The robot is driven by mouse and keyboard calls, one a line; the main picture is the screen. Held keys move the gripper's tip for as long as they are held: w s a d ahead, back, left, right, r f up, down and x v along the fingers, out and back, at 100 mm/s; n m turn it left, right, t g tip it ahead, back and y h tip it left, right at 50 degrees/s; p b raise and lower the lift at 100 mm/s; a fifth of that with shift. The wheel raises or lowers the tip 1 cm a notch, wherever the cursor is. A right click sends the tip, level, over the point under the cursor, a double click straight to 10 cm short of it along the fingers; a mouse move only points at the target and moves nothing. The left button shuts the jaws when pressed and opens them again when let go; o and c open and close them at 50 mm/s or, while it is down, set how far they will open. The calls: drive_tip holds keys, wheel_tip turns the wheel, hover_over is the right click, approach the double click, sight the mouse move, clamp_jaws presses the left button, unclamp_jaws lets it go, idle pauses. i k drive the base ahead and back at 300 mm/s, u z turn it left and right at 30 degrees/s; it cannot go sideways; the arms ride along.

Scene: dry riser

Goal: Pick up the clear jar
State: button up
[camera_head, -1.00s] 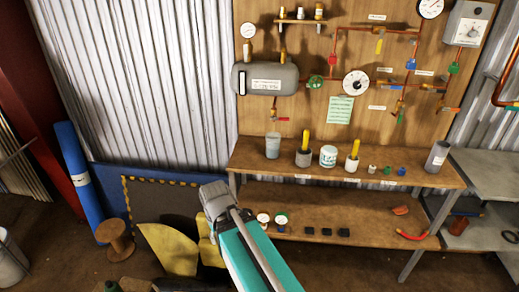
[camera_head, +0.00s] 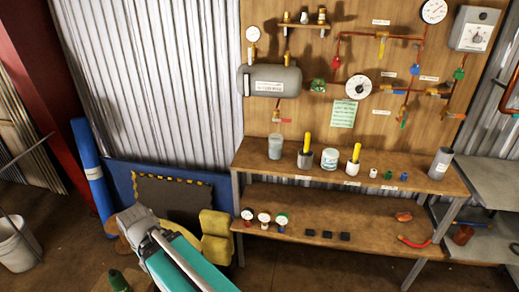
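A clear, greyish see-through jar (camera_head: 275,147) stands upright at the left end of the upper shelf of the wooden bench (camera_head: 420,177). Nothing touches it. A grey pot with a yellow-handled tool (camera_head: 305,157) stands just to its right. My teal and grey arm shows at the bottom left, in front of and well to the left of the bench. No gripper fingers can be made out, so my gripper is not in view.
A white labelled tub (camera_head: 329,159), another yellow-handled pot (camera_head: 353,165), small fittings and a grey cylinder (camera_head: 440,162) share the upper shelf. Gauges (camera_head: 264,219) sit on the lower shelf. A grey tank (camera_head: 270,81) hangs above the jar. A yellow chair-like object (camera_head: 215,238) stands left of the bench.

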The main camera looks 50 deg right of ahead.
sight(276, 147)
drive_tip(key=u, duration=0.4)
drive_tip(key=k, duration=0.8)
drive_tip(key=z, duration=1.2)
drive_tip(key=i, duration=0.85)
drive_tip(key=z, duration=0.05)
